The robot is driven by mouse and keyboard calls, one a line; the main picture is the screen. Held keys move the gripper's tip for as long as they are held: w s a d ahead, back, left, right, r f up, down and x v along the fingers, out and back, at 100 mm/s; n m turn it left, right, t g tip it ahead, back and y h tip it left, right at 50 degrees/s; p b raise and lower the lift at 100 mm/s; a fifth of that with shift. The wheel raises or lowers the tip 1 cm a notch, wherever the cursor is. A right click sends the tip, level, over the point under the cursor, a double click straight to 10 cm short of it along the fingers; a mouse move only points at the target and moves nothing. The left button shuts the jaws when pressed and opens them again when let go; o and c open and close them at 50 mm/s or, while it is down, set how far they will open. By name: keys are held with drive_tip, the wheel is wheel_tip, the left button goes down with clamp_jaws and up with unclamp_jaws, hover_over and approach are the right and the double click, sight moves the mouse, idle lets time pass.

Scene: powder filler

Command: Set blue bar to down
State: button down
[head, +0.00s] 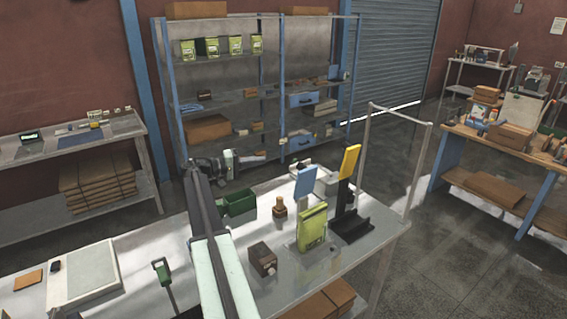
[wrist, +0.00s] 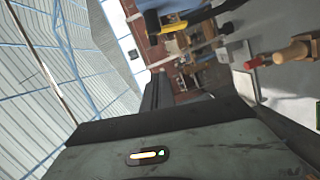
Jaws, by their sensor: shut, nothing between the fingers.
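The blue bar (head: 305,184) shows in the head view as a flat blue plate, raised and slightly tilted, above a pale device on the bench. Its lower part is partly hidden behind a green pouch.
A yellow bar (head: 349,161) on a black stand is right of the blue bar. A green pouch (head: 312,227), a brown box (head: 262,258), a wooden stamp (head: 279,208) and a green bin (head: 239,203) stand nearby. Shelving (head: 215,95) is behind the bench.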

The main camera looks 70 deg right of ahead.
drive_tip(key=s+d+f+b, duration=0.1)
drive_tip(key=s+d, duration=0.4)
drive_tip(key=s, duration=0.6)
drive_tip(key=shift+s, duration=0.2)
